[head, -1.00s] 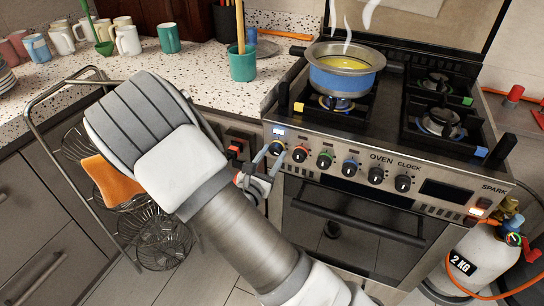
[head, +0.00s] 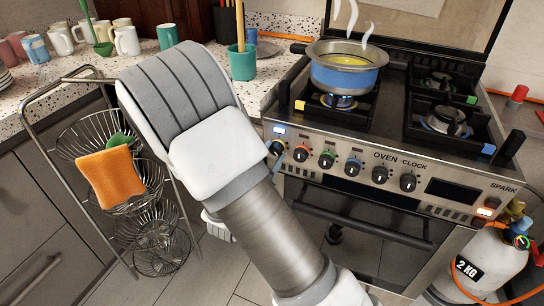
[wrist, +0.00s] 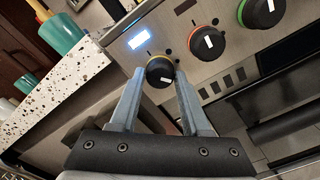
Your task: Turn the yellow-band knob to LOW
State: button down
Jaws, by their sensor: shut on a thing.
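The yellow-band knob (head: 277,147) is the leftmost knob on the stove's front panel. In the wrist view the yellow-band knob (wrist: 161,71) is black with a white mark at its lower right, and part of its yellow rim shows. My gripper (wrist: 160,76) is shut on it, one finger on each side. In the head view my arm hides most of the gripper (head: 272,161). Any LOW lettering is too small to read. A small lit display (wrist: 139,40) sits just above the knob.
The red-band knob (wrist: 208,43) and green-band knob (wrist: 263,12) are close to the right. A wire basket rack (head: 75,128) with an orange cloth (head: 111,177) stands left of my arm.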

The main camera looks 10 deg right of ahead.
dwell(0.3)
jog(key=shift+c, duration=1.9)
grip_release()
jog(key=p+v, duration=0.3)
jog(key=v, duration=1.4)
jog(key=shift+s+a, duration=0.15)
jog(key=shift+r, duration=0.1)
